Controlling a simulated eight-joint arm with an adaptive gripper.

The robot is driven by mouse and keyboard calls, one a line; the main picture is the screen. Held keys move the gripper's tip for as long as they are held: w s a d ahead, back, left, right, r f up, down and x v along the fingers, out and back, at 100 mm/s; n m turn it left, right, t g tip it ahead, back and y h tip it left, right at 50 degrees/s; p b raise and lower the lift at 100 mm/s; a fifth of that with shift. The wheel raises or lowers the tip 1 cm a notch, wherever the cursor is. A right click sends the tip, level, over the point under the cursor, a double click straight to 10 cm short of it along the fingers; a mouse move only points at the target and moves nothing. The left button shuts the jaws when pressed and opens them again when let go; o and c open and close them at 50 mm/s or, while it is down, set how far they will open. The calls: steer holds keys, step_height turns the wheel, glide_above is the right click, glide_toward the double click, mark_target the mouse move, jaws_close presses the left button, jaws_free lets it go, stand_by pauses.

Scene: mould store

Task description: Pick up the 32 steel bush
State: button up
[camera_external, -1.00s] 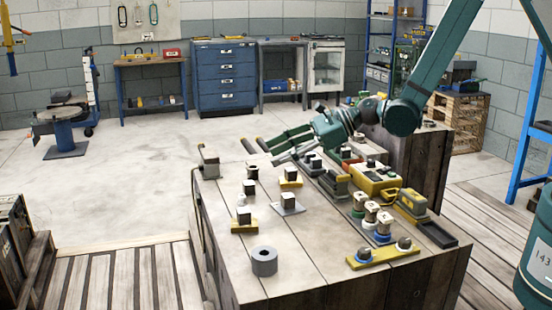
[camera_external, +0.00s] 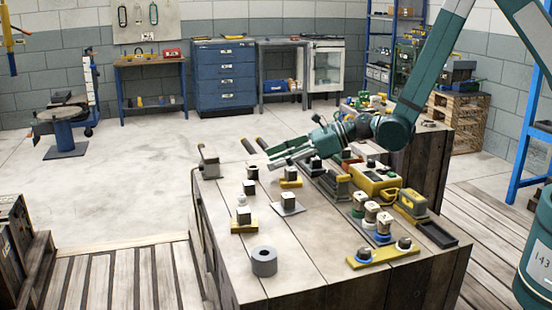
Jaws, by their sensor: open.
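A grey steel-coloured bush (camera_external: 264,261), a thick short cylinder with a hole in its top, stands upright at the near end of the wooden bench. No "32" mark is readable on it, so I cannot tell for certain that it is the named one. A small dark ring-like piece (camera_external: 252,172) stands farther back, near the left edge. My gripper (camera_external: 268,157) is open and empty above the far part of the bench, its fingers pointing left. It is well behind the grey bush and touches nothing that I can see.
Several small blocks on yellow or grey plates stand mid-bench, one yellow-based block (camera_external: 244,217) near the left edge. A yellow box (camera_external: 376,182), a row of pale capped pieces (camera_external: 372,211) and a yellow bar (camera_external: 384,256) crowd the right side. Bare wood surrounds the grey bush.

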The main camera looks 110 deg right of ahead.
mark_target(257, 167)
steer(key=shift+w+d+f, duration=0.2)
steer(key=shift+w+f, duration=0.1)
steer(key=shift+w, duration=0.3)
steer(key=shift+w, duration=0.1)
steer(key=shift+b+x, duration=0.95)
steer(key=shift+x, duration=1.55)
steer(key=shift+c, duration=0.7)
steer(key=c, duration=1)
